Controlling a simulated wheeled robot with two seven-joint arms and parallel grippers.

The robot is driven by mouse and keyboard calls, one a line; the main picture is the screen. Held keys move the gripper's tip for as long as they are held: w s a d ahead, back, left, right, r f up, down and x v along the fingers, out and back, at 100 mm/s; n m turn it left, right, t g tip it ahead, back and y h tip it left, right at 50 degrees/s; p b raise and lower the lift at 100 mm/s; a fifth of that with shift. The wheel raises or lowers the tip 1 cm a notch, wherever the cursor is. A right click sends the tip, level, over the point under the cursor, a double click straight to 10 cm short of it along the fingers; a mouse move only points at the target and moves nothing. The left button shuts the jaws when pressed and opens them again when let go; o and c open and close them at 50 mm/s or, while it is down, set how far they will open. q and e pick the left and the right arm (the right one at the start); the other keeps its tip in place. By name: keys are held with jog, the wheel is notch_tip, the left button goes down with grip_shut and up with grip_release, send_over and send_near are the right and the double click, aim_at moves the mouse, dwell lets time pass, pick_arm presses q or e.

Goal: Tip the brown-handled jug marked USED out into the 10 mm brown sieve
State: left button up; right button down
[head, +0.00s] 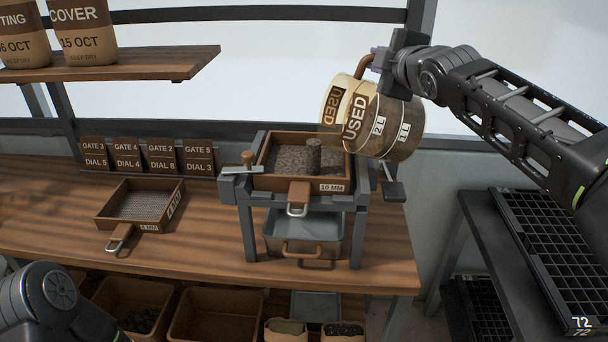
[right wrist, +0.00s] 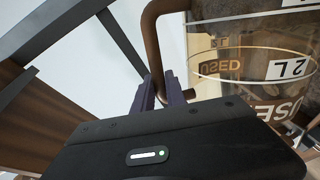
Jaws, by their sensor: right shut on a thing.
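The clear jug marked USED (head: 391,112) hangs above the right part of the 10 mm brown sieve, tilted strongly with its mouth to the left. Its brown handle (head: 364,66) is at the top. My right gripper (head: 377,60) is shut on that handle, which also shows in the right wrist view (right wrist: 152,45). Dark grainy material lies in the jug's lower side. The 10 mm sieve (head: 299,190) sits on a grey stand. Dark material covers its mesh, and a short dark column of it stands below the jug's lip. My left gripper is out of view.
A grey bin (head: 330,249) is under the sieve in the stand (head: 250,235). Another brown sieve (head: 163,219) lies on the bench to the left, before several gate cards (head: 128,157). Seed trays (head: 545,240) are on a dark rack at right.

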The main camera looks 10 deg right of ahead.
jog(key=shift+a, duration=0.45)
jog(key=shift+w+a+r+n+b, duration=0.2)
jog(key=shift+a+n+b, duration=0.2)
jog(key=shift+a+b, duration=0.15)
jog(key=shift+s+a+r, duration=0.1)
jog(key=shift+a+r, duration=0.1)
jog(key=shift+a, duration=0.15)
jog(key=shift+a+r+n+b, duration=0.3)
jog(key=shift+a+n, duration=0.1)
jog(key=shift+a, duration=0.5)
jog(key=shift+a+r+n+h, duration=0.15)
jog(key=shift+a+r+n, duration=0.05)
jog(key=shift+a, duration=0.2)
jog(key=shift+a+r+n+h, duration=0.15)
jog(key=shift+a+n, duration=0.05)
jog(key=shift+a, duration=0.2)
pick_arm(q)
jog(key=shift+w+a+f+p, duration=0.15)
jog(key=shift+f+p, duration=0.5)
jog(key=shift+p, duration=0.1)
pick_arm(e)
jog(key=a+n+h, duration=0.2)
jog(key=a+n, duration=0.2)
jog(key=a, duration=0.7)
jog(key=shift+w+r+n, duration=0.3)
jog(key=shift+r+n, duration=0.05)
jog(key=shift+n, duration=0.05)
